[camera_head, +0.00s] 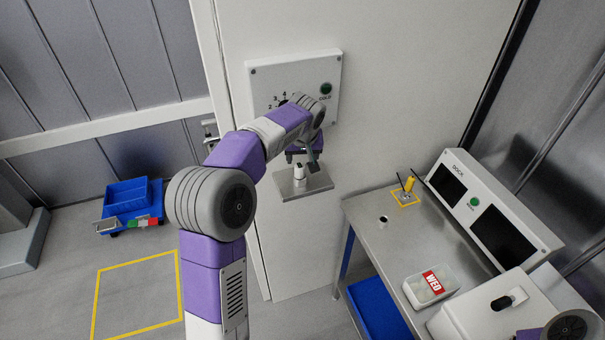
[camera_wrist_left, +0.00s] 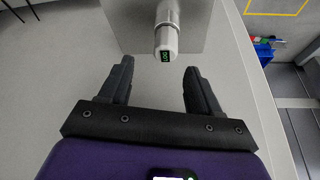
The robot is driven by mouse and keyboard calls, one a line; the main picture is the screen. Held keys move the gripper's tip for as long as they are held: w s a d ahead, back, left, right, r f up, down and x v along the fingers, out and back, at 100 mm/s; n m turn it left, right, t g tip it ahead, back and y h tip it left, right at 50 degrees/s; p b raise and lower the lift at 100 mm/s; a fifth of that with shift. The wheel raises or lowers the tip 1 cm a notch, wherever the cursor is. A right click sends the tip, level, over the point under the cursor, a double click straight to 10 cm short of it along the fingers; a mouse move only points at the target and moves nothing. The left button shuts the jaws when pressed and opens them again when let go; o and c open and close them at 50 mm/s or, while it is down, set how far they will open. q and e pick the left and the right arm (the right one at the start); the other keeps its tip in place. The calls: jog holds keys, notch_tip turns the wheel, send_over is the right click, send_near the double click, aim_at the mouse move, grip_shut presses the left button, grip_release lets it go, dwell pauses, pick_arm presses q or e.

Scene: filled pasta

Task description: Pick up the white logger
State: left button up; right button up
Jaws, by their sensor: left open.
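The white logger (camera_head: 299,174) stands upright on a small metal shelf (camera_head: 318,184) fixed to the white wall. In the left wrist view the logger (camera_wrist_left: 166,42) shows a small green display and lies just beyond my fingertips, roughly between their lines. My left gripper (camera_head: 305,162) is at the shelf, close to the logger; its two dark fingers (camera_wrist_left: 159,68) are open with nothing between them. The fingers appear apart from the logger. In the head view my left arm partly hides the wall panel above. My right gripper is out of view.
A dial panel (camera_head: 261,79) is on the wall above the shelf. To the right, a metal table (camera_head: 366,232) carries a dock console (camera_head: 462,171), a yellow item (camera_head: 411,184), a small cup (camera_head: 383,220) and a tub labelled WED (camera_head: 413,291). A blue cart (camera_head: 127,192) stands at left.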

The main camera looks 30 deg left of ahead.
aim_at(300, 165)
pick_arm(q)
jog(key=shift+a+f, duration=0.15)
jog(key=shift+f, duration=0.25)
jog(key=x, duration=0.5)
jog(key=shift+s+f, duration=0.1)
jog(key=shift+s, duration=0.1)
jog(key=shift+c, duration=0.3)
jog(key=c, duration=1.1)
